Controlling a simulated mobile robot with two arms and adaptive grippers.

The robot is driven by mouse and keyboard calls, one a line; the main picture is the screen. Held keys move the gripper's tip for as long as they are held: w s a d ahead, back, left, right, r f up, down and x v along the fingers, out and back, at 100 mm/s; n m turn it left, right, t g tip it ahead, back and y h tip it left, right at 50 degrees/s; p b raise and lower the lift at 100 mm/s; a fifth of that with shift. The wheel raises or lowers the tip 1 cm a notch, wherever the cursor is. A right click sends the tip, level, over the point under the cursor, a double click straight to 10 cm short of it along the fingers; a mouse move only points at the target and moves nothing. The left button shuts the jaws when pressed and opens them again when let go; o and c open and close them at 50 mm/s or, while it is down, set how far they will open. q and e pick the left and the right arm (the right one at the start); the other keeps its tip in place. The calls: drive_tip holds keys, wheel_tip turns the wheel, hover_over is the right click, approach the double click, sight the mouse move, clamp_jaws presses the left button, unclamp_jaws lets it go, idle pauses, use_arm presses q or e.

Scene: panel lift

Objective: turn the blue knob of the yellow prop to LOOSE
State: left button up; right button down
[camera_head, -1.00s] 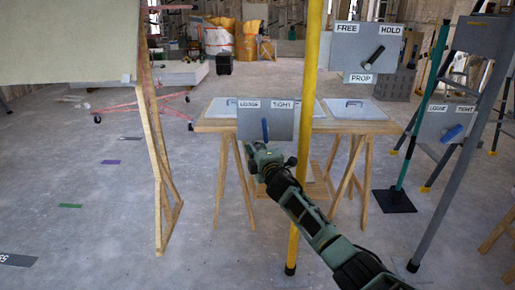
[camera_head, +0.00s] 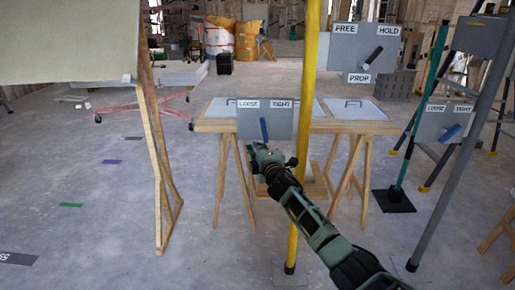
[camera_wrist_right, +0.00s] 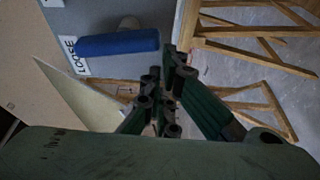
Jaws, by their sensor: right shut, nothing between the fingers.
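The yellow prop (camera_head: 309,90) stands upright as a tall pole. A grey plate (camera_head: 283,117) beside it carries the labels LOOSE at left and TIGHT at right. Its blue knob (camera_head: 264,128) is a bar standing nearly upright between the two labels. My right gripper (camera_head: 257,148) is just below the knob. In the right wrist view the knob (camera_wrist_right: 118,42) lies beside the LOOSE label (camera_wrist_right: 73,55), and the closed fingertips (camera_wrist_right: 168,66) are near its end, with nothing between them. Whether they touch it is unclear. My left gripper is out of view.
A wooden trestle table (camera_head: 350,126) stands behind the prop. A second plate with FREE, HOLD and PROP labels (camera_head: 345,45) is at upper right. Another LOOSE/TIGHT plate (camera_head: 433,122) with a blue knob is farther right. A wooden frame (camera_head: 157,160) stands at left.

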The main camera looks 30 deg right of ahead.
idle(0.7)
drive_tip(key=v, duration=1.2)
idle(0.4)
